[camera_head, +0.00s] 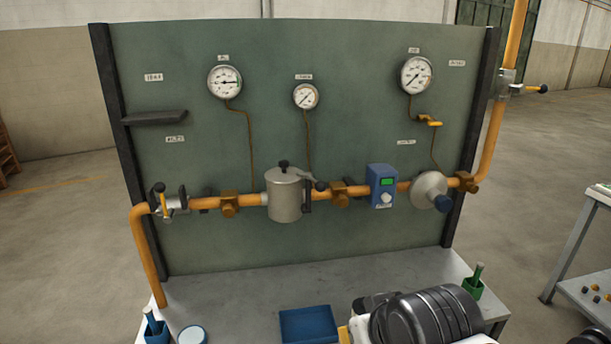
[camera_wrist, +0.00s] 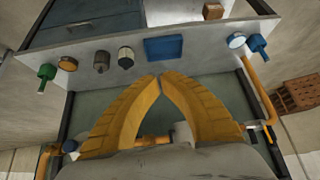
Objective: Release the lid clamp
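A grey cylindrical canister (camera_head: 284,200) with a domed lid and a black knob (camera_head: 283,164) sits in the orange pipe line on the green panel. A dark lever (camera_head: 307,194) hangs at the canister's right side below a grey arm by the lid rim; it looks like the lid clamp, and I cannot tell its exact setting. My gripper (camera_wrist: 160,76) has two yellow fingers whose tips meet, with nothing seen between them. It is apart from the canister, which is mostly hidden behind the fingers in the wrist view. In the head view, my arm is low in front of the panel.
The orange pipe (camera_head: 204,203) carries valves, a blue box (camera_head: 382,186) and a round grey fitting (camera_head: 429,189). Gauges (camera_head: 225,82) sit above. A black shelf (camera_head: 154,118) juts out at left. The bench (camera_head: 240,290) holds a blue tray (camera_head: 308,325) and a green cup (camera_head: 473,288).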

